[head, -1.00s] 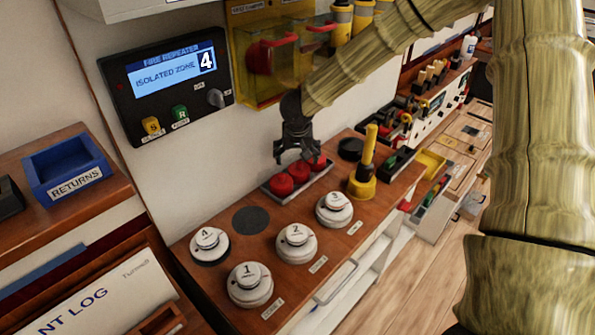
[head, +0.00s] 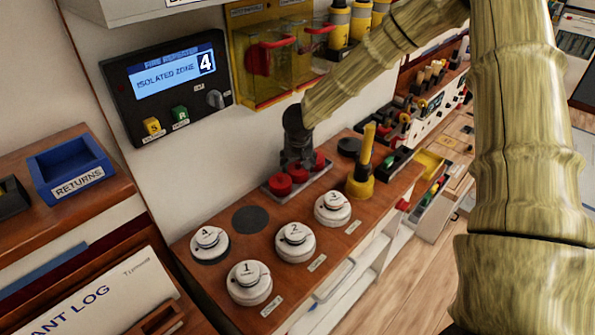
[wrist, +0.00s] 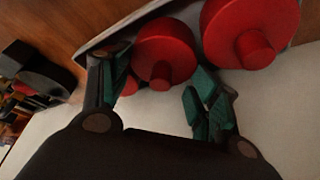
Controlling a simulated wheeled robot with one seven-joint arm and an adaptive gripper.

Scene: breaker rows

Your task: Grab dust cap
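Several red dust caps sit in a shallow grey tray (head: 270,191) on the wooden counter. The front cap (head: 278,186) and the back cap (head: 319,160) show on either side of my gripper (head: 297,163); the cap between them is partly hidden by it. In the wrist view my gripper (wrist: 163,75) is open, with one red cap (wrist: 165,50) between and just beyond its fingertips. A larger-looking red cap (wrist: 250,30) is at the right, and a sliver of another (wrist: 129,86) shows behind the left finger. No grip on a cap is visible.
White numbered detectors (head: 295,242) stand on the counter in front of the tray. A yellow tool (head: 362,170) stands upright close to its right. The wall with the fire repeater panel (head: 170,85) and yellow breaker box (head: 275,55) is behind.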

